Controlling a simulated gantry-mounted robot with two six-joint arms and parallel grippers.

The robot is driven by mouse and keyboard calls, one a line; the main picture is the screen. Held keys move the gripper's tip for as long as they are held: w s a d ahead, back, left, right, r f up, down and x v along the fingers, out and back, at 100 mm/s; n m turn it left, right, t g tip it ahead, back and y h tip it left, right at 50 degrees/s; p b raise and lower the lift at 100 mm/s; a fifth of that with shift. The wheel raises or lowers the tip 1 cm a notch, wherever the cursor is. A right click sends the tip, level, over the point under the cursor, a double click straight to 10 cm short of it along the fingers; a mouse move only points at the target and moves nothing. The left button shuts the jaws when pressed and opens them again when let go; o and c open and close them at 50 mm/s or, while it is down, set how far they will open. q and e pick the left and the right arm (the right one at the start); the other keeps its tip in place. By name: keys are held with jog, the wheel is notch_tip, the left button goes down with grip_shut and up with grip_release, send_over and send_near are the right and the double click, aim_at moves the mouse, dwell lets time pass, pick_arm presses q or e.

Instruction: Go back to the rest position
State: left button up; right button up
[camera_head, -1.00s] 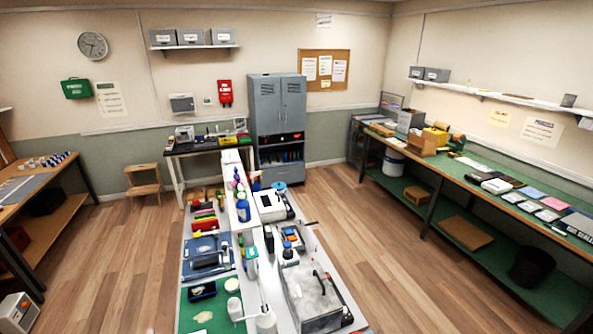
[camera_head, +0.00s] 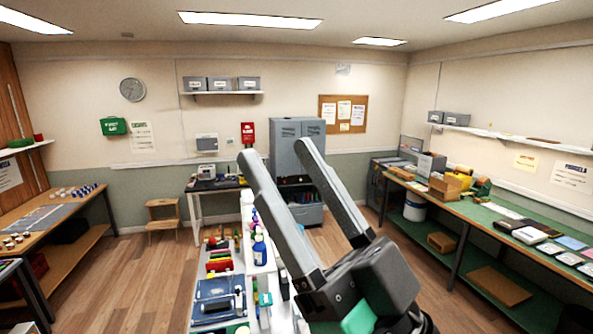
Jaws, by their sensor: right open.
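My right gripper (camera_head: 278,146) shows large in the head view, raised in front of the camera. Its two long grey fingers point up and away and stand wide apart, with nothing between them. It hides part of the central workbench and part of the grey cabinet (camera_head: 284,132) behind it. My left gripper is not in view.
The central bench (camera_head: 262,255) runs away from me, with tools, bottles and a blue tray (camera_head: 215,309) on it. A long green-topped bench (camera_head: 482,215) stands along the right wall. A wooden table (camera_head: 62,214) is at the left. A wooden step stool (camera_head: 163,215) stands on open floor.

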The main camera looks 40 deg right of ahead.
jog(key=shift+s+a+r+y+p, duration=0.15)
jog(key=shift+s+r+p, duration=0.1)
jog(key=shift+r+p, duration=0.3)
jog(key=shift+s+r+y+p, duration=0.2)
jog(key=shift+r+p, duration=0.15)
jog(key=shift+r, duration=0.25)
dwell(0.4)
